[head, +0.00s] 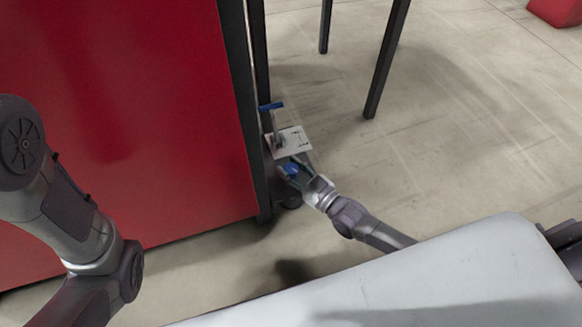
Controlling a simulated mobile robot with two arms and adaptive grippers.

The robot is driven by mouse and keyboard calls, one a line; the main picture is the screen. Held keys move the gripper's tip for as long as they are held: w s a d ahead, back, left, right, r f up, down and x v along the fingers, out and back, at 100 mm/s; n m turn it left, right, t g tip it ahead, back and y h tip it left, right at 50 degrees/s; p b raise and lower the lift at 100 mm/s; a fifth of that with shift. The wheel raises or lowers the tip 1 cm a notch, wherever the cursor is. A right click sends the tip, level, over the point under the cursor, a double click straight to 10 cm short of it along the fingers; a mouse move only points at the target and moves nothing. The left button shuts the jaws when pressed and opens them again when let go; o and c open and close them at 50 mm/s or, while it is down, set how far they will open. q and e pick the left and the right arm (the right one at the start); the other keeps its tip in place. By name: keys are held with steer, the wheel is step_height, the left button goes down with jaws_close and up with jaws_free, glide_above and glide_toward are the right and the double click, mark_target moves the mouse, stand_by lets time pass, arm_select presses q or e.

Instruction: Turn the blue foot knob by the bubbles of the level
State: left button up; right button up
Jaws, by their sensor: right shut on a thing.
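The blue foot knob (291,169) is low down beside the black corner post of the red cabinet. My right gripper (293,171) is shut on it, with the fingers partly covering it. A light metal plate (291,142) lies just above the knob. A blue bar (271,106) on a short grey stem rises at the plate's far left side. The bubbles of the level are too small to make out. My left arm (70,215) shows at the left, but its gripper is outside the view.
A red cabinet panel (120,110) fills the left, with a black post (238,90) at its edge. Dark table legs (387,60) stand at the back. The tiled floor (450,140) is open to the right. A red object (556,10) lies top right.

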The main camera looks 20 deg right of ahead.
steer(key=shift+c, duration=0.8)
steer(key=shift+f+n+g+y+b, duration=0.1)
steer(key=shift+n+g+y+b, duration=0.45)
steer(key=shift+n+y, duration=0.3)
steer(key=shift+n+g+y, duration=0.35)
steer(key=shift+y, duration=0.2)
steer(key=o, duration=1.2)
steer(key=shift+c, duration=0.2)
steer(key=v, duration=1.2)
